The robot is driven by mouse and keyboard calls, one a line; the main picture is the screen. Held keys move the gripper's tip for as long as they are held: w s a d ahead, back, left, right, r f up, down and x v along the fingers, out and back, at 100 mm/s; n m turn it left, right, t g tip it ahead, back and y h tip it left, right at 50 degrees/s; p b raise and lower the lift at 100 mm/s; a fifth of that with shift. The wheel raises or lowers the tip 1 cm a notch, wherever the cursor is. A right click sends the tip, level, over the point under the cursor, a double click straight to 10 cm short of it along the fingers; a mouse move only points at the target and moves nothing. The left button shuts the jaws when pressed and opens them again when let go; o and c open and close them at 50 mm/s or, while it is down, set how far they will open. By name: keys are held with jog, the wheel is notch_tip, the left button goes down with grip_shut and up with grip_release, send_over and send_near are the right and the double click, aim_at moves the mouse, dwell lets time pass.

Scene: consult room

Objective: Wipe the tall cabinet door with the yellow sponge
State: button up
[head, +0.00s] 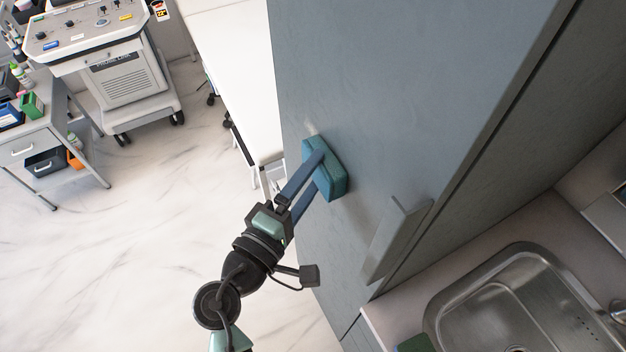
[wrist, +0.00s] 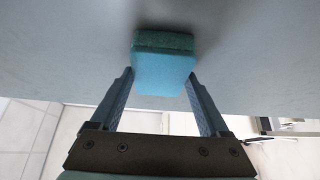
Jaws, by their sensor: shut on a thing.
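The tall cabinet door (head: 400,110) is a grey-blue panel filling the middle of the head view. It also spans the top of the wrist view (wrist: 60,50). My gripper (head: 319,174) is shut on a teal-blue sponge (head: 325,168) with a darker green face. In the wrist view the sponge (wrist: 163,70) sits between the two fingertips, its dark face against or very close to the door. I see no yellow sponge. The door's grey handle (head: 393,240) is to the lower right of the sponge.
A steel sink (head: 520,305) in a counter is at the lower right, with a dark green object (head: 415,343) at its near edge. A white couch (head: 235,70) stands behind the door's left edge. A machine cart (head: 125,80) and side trolley (head: 45,145) are far left. Floor between is clear.

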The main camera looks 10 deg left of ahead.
jog(key=shift+w+a+f+b, duration=0.1)
jog(key=shift+w+a+b, duration=0.3)
jog(key=shift+w+a, duration=0.4)
jog(key=shift+w+a+r+b, duration=0.1)
jog(key=shift+w+a+b, duration=0.3)
jog(key=shift+w, duration=0.65)
jog(key=shift+w+a+f+b, duration=0.1)
jog(key=shift+w+a+b, duration=0.25)
jog(key=shift+w+a, duration=0.45)
jog(key=shift+w+a+b, duration=0.3)
jog(key=shift+w+b, duration=0.1)
jog(key=shift+w, duration=0.2)
jog(key=shift+w+a+b, duration=0.25)
jog(key=shift+w+b, duration=0.1)
jog(key=shift+w, duration=0.25)
jog(key=shift+w+a, duration=0.25)
jog(key=shift+w, duration=0.2)
jog(key=s+a+b, duration=0.1)
jog(key=s+a, duration=0.2)
jog(key=a, duration=0.2)
jog(key=shift+s, duration=0.2)
jog(key=shift+a, duration=0.1)
jog(key=shift+s+a, duration=0.8)
jog(key=shift+a, duration=0.35)
